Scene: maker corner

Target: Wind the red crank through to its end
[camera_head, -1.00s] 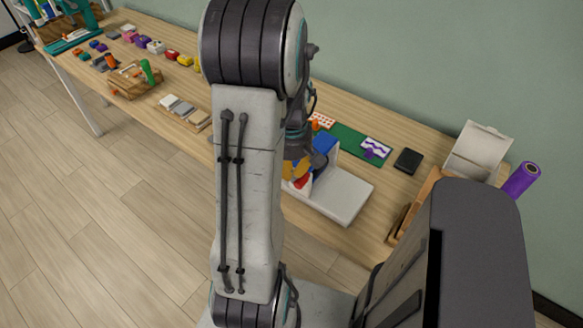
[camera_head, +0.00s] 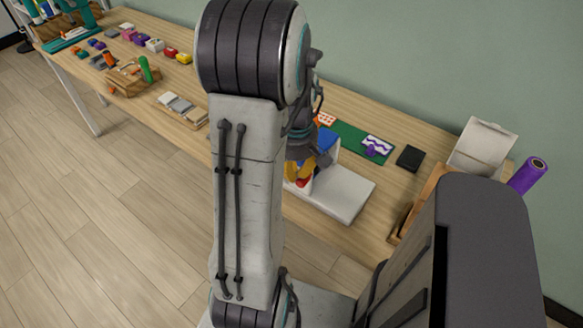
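A white device with a flat base (camera_head: 346,194) stands on the table right of my upright arm link. It has a blue part (camera_head: 327,141) on top and yellow parts (camera_head: 293,172) at its side. A small red part (camera_head: 304,182), which looks like the crank, shows low beside the yellow parts; most of it is hidden. My gripper (camera_head: 320,162) is at the device, just above the red part, partly behind my arm. Its fingertips are too small and covered to tell whether they are open, or whether they touch the crank.
A green mat (camera_head: 347,136) and a black box (camera_head: 410,157) lie behind the device. A white open bin (camera_head: 482,147) and a purple roll (camera_head: 528,176) stand at the right. A wooden fixture with a green handle (camera_head: 145,69) and several small coloured blocks are at the left.

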